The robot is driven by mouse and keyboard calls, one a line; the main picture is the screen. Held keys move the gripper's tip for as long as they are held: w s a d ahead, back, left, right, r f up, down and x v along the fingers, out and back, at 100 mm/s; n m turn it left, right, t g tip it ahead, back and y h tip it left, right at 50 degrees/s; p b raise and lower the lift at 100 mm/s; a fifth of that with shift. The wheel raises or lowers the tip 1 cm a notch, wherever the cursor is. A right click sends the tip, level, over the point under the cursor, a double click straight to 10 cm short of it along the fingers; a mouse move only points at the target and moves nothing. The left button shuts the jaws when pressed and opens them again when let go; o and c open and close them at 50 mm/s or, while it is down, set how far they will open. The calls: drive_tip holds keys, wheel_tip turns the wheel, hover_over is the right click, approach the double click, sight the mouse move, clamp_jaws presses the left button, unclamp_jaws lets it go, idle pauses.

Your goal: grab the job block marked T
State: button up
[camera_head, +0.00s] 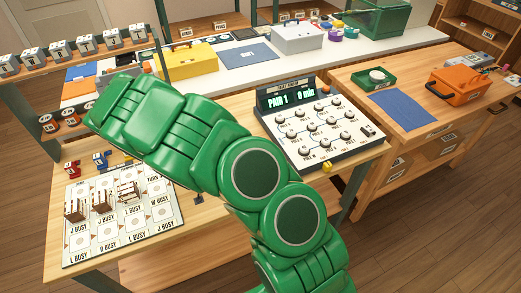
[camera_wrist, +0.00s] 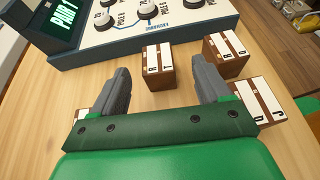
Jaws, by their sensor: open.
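In the wrist view a brown wooden block with a white label (camera_wrist: 157,68) stands on the table, ahead of and between the fingers of my gripper (camera_wrist: 163,76). A small letter on its label looks like a T. My gripper is open and empty, and its fingers do not visibly touch the block. Similar labelled blocks stand to the right (camera_wrist: 227,54) and lower right (camera_wrist: 264,98), the latter partly behind my gripper. A sliver of another shows at the lower left (camera_wrist: 82,115). In the head view my green arm hides my gripper and these blocks.
The dial panel (camera_head: 318,125), its screen reading "PAIR 1", stands just beyond the blocks. An orange toolbox (camera_head: 458,86) and a blue mat (camera_head: 403,110) are on the right bench.

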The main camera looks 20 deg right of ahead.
drive_tip(key=shift+x, duration=2.85)
drive_tip(key=shift+w+a+f, duration=0.15)
drive_tip(key=shift+w+f, duration=0.05)
drive_tip(key=c, duration=1.1)
